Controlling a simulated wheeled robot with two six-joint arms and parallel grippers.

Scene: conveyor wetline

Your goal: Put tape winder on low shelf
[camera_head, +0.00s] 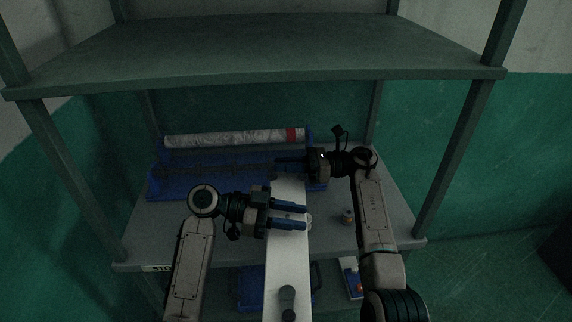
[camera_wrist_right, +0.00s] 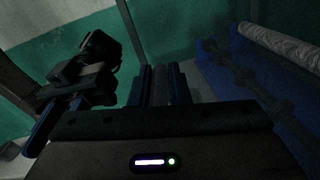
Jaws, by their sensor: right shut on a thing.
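My right gripper (camera_head: 290,163) reaches in over the middle shelf board (camera_head: 380,231), at the right part of a long blue holder (camera_head: 180,182). In the right wrist view its fingers are shut on a dark thing (camera_wrist_right: 163,86), mostly hidden between them. I cannot tell for sure whether this is the tape winder. My left gripper (camera_head: 289,216) is open, its two blue fingers apart and pointing right, in front of the right one. A small pale ring-like thing (camera_head: 309,219) shows by its fingertips, partly hidden; I cannot tell if they touch.
A silvery roll with a red band (camera_head: 235,138) lies along the back of the blue holder. A small brownish can (camera_head: 347,216) stands right of the grippers. Below are a blue bin (camera_head: 250,287) and a blue-white item (camera_head: 351,279). An upper board (camera_head: 260,50) and posts surround the space.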

